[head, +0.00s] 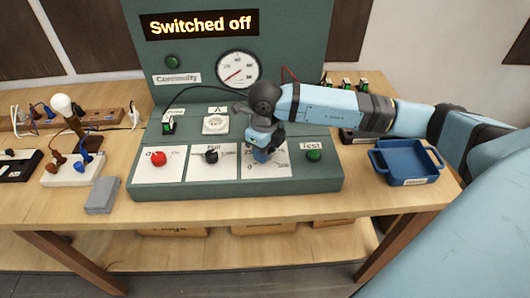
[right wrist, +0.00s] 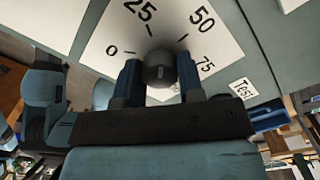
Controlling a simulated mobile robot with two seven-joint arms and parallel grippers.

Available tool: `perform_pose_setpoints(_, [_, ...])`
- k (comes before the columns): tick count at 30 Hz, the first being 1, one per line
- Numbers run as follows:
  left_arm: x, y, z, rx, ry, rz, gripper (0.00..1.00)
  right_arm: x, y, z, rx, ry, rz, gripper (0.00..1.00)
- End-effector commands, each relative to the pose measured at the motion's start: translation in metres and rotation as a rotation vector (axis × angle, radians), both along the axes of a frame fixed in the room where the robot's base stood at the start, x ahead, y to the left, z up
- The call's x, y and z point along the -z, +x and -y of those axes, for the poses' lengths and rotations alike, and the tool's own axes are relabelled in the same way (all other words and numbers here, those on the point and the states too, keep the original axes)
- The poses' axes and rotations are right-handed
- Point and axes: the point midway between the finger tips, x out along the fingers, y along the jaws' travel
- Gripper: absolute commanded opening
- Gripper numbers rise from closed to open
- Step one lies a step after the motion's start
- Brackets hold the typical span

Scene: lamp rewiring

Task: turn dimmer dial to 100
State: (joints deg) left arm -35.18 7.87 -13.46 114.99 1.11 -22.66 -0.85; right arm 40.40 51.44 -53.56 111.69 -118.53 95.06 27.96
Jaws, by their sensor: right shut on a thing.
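The dimmer dial (right wrist: 158,68) is a dark round knob on a white scale plate (right wrist: 100,48) marked 0, 25, 50 and 75 in the right wrist view. The 100 mark does not show clearly. My right gripper (right wrist: 160,82) has its blue fingers on both sides of the knob and is shut on it. In the head view my right gripper (head: 264,152) covers the dial at the right-hand plate (head: 282,168) of the green console (head: 235,188). The knob's pointer direction is hard to tell. My left gripper is not in view.
The console display (head: 203,24) reads "Switched off". A green Test button (head: 314,155) is right of the dial, with a black knob (head: 211,157) and red knob (head: 158,159) to its left. A blue tray (head: 406,166) stands at the right.

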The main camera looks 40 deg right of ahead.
Motion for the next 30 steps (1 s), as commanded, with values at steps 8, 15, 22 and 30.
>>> perform_pose_setpoints(8, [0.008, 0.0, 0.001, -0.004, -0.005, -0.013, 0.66, 0.0, 0.0, 0.0, 0.261, 0.0, 0.001, 0.12])
perform_pose_setpoints(15, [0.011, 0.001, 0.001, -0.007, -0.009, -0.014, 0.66, 0.0, 0.0, 0.001, 0.489, 0.0, 0.001, 0.12])
perform_pose_setpoints(22, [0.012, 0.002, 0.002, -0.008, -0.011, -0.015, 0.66, 0.0, 0.0, 0.001, 0.708, 0.001, 0.002, 0.12])
perform_pose_setpoints(30, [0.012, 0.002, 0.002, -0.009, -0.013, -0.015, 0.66, -0.001, 0.0, 0.001, 0.964, 0.0, 0.001, 0.12])
